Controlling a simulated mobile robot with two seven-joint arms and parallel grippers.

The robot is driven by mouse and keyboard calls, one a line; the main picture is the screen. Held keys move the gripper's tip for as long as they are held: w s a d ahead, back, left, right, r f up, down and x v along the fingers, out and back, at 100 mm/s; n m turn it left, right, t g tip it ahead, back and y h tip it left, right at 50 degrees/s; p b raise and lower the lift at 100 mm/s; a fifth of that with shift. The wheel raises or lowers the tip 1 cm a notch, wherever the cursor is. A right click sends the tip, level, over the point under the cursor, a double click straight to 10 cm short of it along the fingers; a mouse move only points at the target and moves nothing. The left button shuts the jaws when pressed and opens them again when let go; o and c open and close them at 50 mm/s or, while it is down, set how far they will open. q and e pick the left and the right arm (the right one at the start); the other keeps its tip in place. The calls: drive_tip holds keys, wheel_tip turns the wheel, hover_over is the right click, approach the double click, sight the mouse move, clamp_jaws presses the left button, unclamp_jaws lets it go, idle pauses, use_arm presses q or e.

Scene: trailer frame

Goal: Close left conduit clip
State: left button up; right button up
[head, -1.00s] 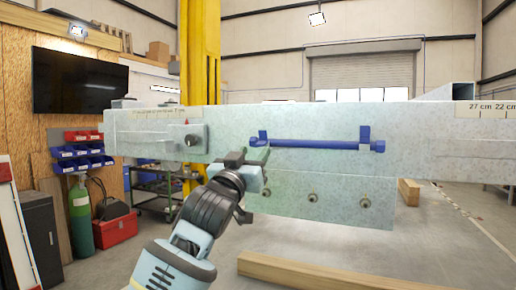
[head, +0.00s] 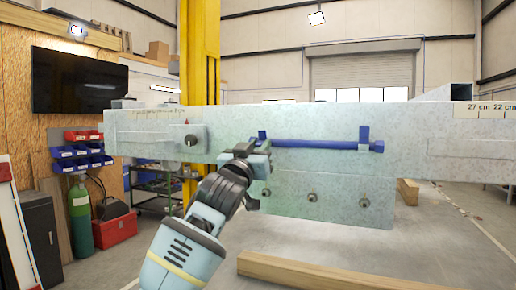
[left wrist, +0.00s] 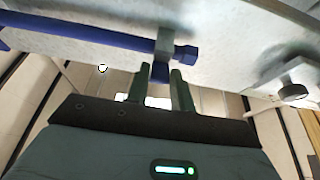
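The blue conduit (head: 315,144) runs level along the front of the galvanized beam. The left conduit clip (head: 263,134) shows a blue tab standing up above the conduit near its left end. The right clip (head: 364,134) has a similar raised tab. My left gripper (head: 262,148) is at the left clip and hides part of it. In the left wrist view, its two fingers (left wrist: 161,76) are apart, with the clip's blue tab (left wrist: 160,74) showing in the gap. I cannot tell whether they touch it. The conduit (left wrist: 80,38) and its end also show there. My right gripper is not in view.
The beam (head: 430,140) spans the view, with a bolted plate (head: 335,205) below the conduit. A protruding block with a pin (head: 190,141) stands left of my gripper. A wooden beam (head: 320,275) lies on the floor. Space in front of the conduit's right part is clear.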

use_arm(q)
clamp_jaws()
drive_tip(key=r+g, duration=0.1)
drive_tip(key=g, duration=0.1)
drive_tip(key=g+y, duration=0.1)
drive_tip(key=shift+s+r+g, duration=0.15)
drive_tip(key=shift+r+g, duration=0.2)
drive_tip(key=shift+g, duration=0.05)
drive_tip(key=shift+r+g+y, duration=0.25)
drive_tip(key=shift+g+y, duration=0.05)
drive_tip(key=shift+g, duration=0.4)
drive_tip(key=shift+r+g+y, duration=0.2)
drive_tip(key=shift+g+y, duration=0.1)
drive_tip(key=shift+g, duration=0.4)
